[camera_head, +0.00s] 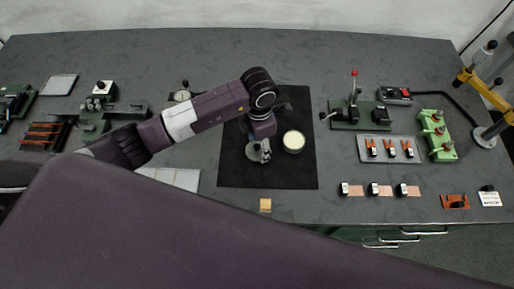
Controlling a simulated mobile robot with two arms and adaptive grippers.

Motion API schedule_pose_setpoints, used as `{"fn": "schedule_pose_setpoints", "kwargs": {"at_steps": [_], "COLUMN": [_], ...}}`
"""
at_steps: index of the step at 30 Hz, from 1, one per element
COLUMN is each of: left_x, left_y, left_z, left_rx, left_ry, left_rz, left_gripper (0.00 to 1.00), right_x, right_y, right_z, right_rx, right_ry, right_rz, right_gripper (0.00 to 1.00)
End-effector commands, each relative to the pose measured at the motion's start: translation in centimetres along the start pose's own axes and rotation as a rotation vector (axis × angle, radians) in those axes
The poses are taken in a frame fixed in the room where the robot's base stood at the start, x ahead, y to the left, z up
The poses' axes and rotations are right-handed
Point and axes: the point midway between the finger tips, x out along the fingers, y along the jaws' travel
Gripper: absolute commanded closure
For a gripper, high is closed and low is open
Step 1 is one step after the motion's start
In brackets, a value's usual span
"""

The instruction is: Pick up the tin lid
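My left gripper (264,151) is over the black mat (267,177), pointing down. A round grey-green disc (252,152), which looks like the tin lid, is right at the fingers and partly hidden by them. It is too small to tell whether the fingers are closed on it or whether it is lifted. A round tin (293,141) with a pale cream top and dark rim sits on the mat just right of the gripper. My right gripper is not in view.
Right of the mat are a lever fixture (357,115), a grey tray (375,157) with orange-marked pieces and a green block (437,135). A small tan block (265,205) lies below the mat. A pale flat panel (184,179) lies left. The mat's lower part is clear.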

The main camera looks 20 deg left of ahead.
Motion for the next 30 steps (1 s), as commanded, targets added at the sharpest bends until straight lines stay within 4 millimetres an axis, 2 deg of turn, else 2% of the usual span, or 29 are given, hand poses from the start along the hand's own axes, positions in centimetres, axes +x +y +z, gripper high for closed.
{"fn": "schedule_pose_setpoints", "kwargs": {"at_steps": [11, 17, 20, 23, 28, 30], "left_x": [-0.2, -1.9, -3.7, -6.3, -11.9, -13.9], "left_y": [0.1, 0.1, 0.2, 0.2, 0.2, 0.3], "left_z": [0.0, 0.1, 0.2, 0.2, 0.2, 0.1], "left_rx": [-0.001, 0.0, 0.0, 0.002, 0.002, 0.0], "left_ry": [0.0, -0.004, -0.006, -0.008, -0.008, -0.005], "left_rz": [0.001, 0.003, 0.005, 0.007, 0.009, 0.009], "left_gripper": [0.64, 0.64, 0.64, 0.64, 0.65, 0.65], "right_x": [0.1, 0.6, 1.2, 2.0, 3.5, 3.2], "right_y": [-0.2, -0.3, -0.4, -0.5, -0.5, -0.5], "right_z": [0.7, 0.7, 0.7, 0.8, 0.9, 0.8], "right_rx": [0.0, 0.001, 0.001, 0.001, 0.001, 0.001], "right_ry": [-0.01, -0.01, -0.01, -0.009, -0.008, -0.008], "right_rz": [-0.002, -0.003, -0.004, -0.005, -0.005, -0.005], "right_gripper": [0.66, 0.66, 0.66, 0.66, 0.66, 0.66]}}
